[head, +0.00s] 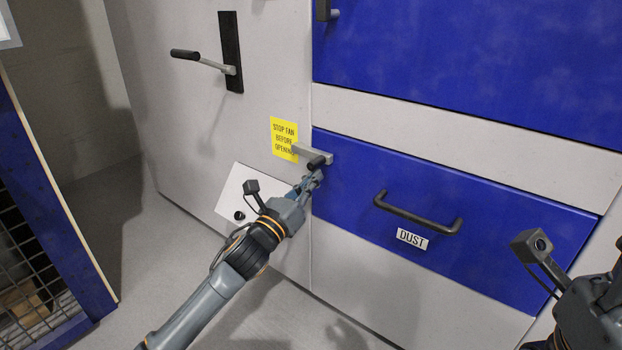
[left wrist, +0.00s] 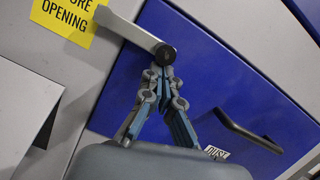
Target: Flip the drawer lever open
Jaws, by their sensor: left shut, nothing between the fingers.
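The drawer lever (head: 313,153) is a short grey bar with a black knob, at the upper left corner of the blue drawer (head: 480,226). The bar lies across the seam between the grey panel and the drawer. In the left wrist view the lever (left wrist: 127,30) runs down to the right to its black knob (left wrist: 165,54). My left gripper (head: 316,178) is shut and empty, its fingertips just below the knob. In the left wrist view the fingertips (left wrist: 160,76) are at the knob's lower edge; I cannot tell whether they touch.
The drawer has a dark bar handle (head: 418,212) and a DUST label (head: 412,239). A yellow warning sign (head: 284,138) is beside the lever. A crank-like handle (head: 205,62) sticks out at the upper left. A blue-framed mesh cage (head: 40,230) stands at the left.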

